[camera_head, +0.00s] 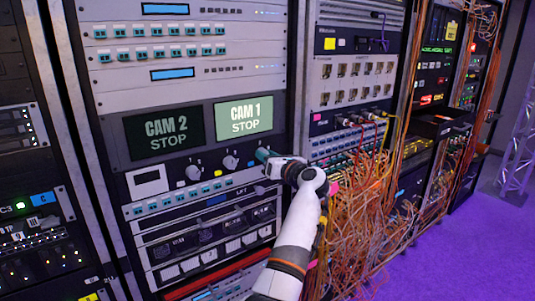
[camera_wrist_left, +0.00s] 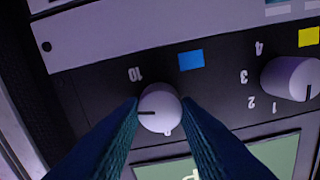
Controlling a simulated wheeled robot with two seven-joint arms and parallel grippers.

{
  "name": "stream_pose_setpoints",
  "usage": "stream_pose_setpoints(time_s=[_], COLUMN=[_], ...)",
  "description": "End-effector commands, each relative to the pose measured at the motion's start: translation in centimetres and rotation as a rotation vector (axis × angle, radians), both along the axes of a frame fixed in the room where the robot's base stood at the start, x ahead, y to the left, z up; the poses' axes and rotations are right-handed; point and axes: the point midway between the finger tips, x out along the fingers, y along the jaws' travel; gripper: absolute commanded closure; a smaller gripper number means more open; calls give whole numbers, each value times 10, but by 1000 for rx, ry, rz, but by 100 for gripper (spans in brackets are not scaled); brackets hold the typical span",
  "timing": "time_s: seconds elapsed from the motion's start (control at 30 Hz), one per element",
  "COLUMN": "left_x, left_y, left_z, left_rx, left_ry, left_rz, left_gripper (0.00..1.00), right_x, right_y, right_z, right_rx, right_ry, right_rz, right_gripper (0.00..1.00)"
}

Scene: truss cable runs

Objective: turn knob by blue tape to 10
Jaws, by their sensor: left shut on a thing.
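The white round knob (camera_wrist_left: 160,108) sits between the two teal fingers of my left gripper (camera_wrist_left: 160,122), which is shut on it. The blue tape (camera_wrist_left: 191,60) is on the dark panel just above this knob in the wrist view. The knob's dark pointer line points left in that view. The mark 10 (camera_wrist_left: 135,74) is printed upside down at its upper left, so the pointer is not on it. Another mark below the knob is partly hidden. In the head view my left gripper (camera_head: 264,155) covers the knob. My right gripper is not in view.
A neighbouring knob (camera_wrist_left: 291,78) with yellow tape (camera_wrist_left: 309,37) and marks 1 to 4 is at the right of the wrist view. Above the knob row in the head view are the CAM 2 screen (camera_head: 164,132) and lit CAM 1 screen (camera_head: 244,117). Loose orange cables (camera_head: 360,210) hang at the right.

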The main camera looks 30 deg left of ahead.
Motion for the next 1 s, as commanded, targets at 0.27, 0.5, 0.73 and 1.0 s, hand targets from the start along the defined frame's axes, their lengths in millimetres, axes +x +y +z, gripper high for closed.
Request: stream_pose_setpoints(time_s=[0.27, 0.5, 0.73, 1.0], left_x=[1, 2, 2, 2], left_y=[-1, -1, -2, -1], left_z=[2, 2, 1, 0], left_rx=[96, 183, 252, 304], left_ry=[245, 450, 613, 736], left_rz=[-2, -3, -4, -1], left_gripper=[94, 94, 94, 94], right_x=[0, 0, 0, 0], right_y=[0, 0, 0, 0], right_z=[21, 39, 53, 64], right_rx=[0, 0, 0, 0], right_ry=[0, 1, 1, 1], right_rz=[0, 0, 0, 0], right_gripper=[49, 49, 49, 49])
